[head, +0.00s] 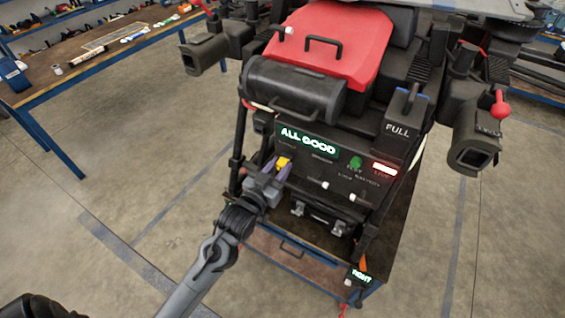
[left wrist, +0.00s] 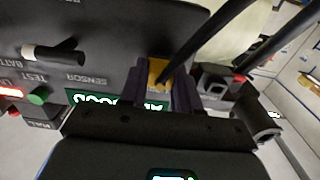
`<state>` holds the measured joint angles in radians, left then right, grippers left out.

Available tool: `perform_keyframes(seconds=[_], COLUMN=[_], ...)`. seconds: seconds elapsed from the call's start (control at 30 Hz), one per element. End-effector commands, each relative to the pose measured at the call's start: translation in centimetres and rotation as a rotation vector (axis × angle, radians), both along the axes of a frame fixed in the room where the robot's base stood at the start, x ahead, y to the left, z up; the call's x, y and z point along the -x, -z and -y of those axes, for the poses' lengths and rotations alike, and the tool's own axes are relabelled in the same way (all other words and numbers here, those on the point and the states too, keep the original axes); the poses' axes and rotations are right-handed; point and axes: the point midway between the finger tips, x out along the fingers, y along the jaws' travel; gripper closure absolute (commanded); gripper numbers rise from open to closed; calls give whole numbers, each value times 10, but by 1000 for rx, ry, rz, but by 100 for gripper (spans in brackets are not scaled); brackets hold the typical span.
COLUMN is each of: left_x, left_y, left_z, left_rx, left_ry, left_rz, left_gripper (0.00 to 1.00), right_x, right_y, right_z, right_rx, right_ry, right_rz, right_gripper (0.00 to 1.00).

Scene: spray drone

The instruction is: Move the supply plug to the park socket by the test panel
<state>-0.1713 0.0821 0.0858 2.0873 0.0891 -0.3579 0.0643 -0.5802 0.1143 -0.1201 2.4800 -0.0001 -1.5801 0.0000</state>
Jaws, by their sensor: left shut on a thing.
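My left gripper (head: 276,171) is at the left part of the drone's front panel (head: 312,170), just below the lit ALL GOOD display (head: 307,141). Its purple fingers are shut on a yellow plug (head: 284,161), against or very near the panel. The plug also shows between the fingers in the left wrist view (left wrist: 157,72), near the SENSOR lettering, with a dark cable or rod passing close by. I cannot tell whether it is seated in a socket. The green TEST button (head: 355,162) and red-lit LIVE lamp (head: 385,168) are to its right. No park socket can be made out. My right gripper is not in view.
White-tipped levers or plugs (head: 325,184) stick out low on the panel. A box marked FULL (head: 398,130) and a red-topped cover (head: 333,40) lie above. A low platform (head: 300,262) is below. A workbench (head: 95,50) stands at the left; the floor between is clear.

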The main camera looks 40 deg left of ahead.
Motion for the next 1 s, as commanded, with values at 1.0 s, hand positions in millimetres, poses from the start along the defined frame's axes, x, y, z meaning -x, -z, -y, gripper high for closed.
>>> perform_keyframes(seconds=[1.0], left_x=[31], left_y=[0], left_z=[5], left_rx=[0], left_ry=[0], left_rz=[-1], left_gripper=[100], right_x=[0], right_y=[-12], right_z=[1], right_rx=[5], right_ry=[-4], right_rz=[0], right_gripper=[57])
